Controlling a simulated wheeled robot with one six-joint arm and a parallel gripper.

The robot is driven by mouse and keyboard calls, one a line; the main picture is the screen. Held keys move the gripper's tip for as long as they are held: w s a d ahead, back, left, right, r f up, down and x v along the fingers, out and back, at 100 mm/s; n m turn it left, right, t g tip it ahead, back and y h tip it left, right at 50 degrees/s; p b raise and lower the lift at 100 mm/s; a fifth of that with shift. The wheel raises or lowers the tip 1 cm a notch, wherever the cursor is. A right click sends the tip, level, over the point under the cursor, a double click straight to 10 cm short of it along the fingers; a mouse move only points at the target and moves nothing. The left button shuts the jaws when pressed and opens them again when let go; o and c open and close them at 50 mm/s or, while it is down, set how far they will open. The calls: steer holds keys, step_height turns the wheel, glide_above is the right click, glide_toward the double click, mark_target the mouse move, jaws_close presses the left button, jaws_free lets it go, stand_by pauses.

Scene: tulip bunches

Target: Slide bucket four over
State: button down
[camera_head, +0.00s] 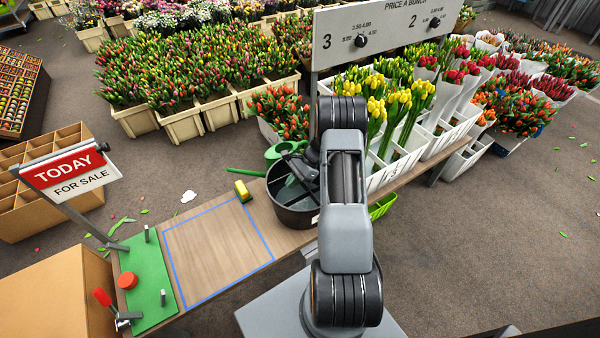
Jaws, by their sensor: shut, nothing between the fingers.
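A dark round bucket (296,214) stands upright on the wooden bench, right of a square outlined in blue tape (218,250). Its top is open and I see no flowers in it; a small white mark is at its right edge, too small to read. My arm covers its right side. My gripper (304,168) is dark and shut, at the bucket's upper right rim, partly hidden by my arm. I cannot tell whether it touches the rim. The taped square is bare wood.
A yellow block (243,191) lies at the square's far right corner. A green watering can (284,151) is behind the bucket. White tulip containers (402,167) stand right.

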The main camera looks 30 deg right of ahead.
steer(key=shift+a+f, duration=0.15)
steer(key=shift+a, duration=2)
